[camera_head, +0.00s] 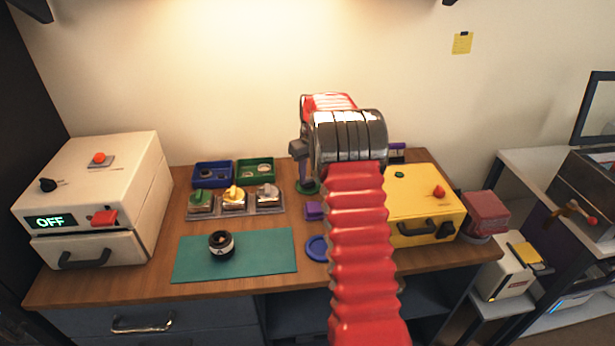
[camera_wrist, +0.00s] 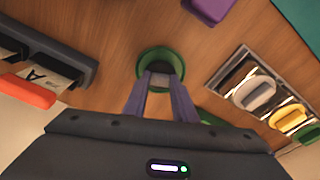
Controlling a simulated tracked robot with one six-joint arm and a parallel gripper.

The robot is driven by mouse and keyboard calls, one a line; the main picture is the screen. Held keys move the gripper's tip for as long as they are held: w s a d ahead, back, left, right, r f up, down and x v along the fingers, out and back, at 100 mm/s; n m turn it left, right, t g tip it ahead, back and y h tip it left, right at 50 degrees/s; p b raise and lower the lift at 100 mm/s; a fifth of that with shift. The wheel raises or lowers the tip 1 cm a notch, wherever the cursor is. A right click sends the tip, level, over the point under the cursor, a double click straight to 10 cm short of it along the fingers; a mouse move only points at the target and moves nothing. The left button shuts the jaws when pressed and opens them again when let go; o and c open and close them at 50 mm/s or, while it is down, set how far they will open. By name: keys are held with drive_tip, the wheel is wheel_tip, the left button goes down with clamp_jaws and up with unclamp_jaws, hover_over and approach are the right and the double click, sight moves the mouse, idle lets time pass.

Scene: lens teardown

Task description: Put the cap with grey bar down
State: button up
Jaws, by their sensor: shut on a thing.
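My gripper (camera_wrist: 160,80) points down at the table, with its fingertips close together. It is shut on the cap with grey bar (camera_wrist: 161,68), which is mostly hidden by the fingers; a small grey part shows between the tips. The cap sits within the outline of a round green dish (camera_wrist: 146,60) in the wrist view. I cannot tell whether it touches the dish. In the head view the green dish (camera_head: 306,188) is right of the tray, and my arm hides much of the gripper.
A metal tray (camera_head: 262,210) holds three parts with green, yellow and pale tops. A black round part (camera_head: 221,243) stands on the teal mat (camera_head: 270,262). A purple block (camera_head: 314,211), blue dish (camera_head: 316,249) and yellow box (camera_head: 410,205) are nearby. A dark rack (camera_wrist: 50,58) flanks the gripper.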

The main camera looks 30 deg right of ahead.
sight(311, 185)
drive_tip(key=shift+f, duration=0.3)
drive_tip(key=shift+f, duration=0.1)
drive_tip(key=o, duration=1)
wheel_tip(311, 185, up, 12)
drive_tip(key=s, duration=0.1)
drive_tip(key=shift+s, duration=0.25)
drive_tip(key=shift+a, duration=0.15)
idle(0.3)
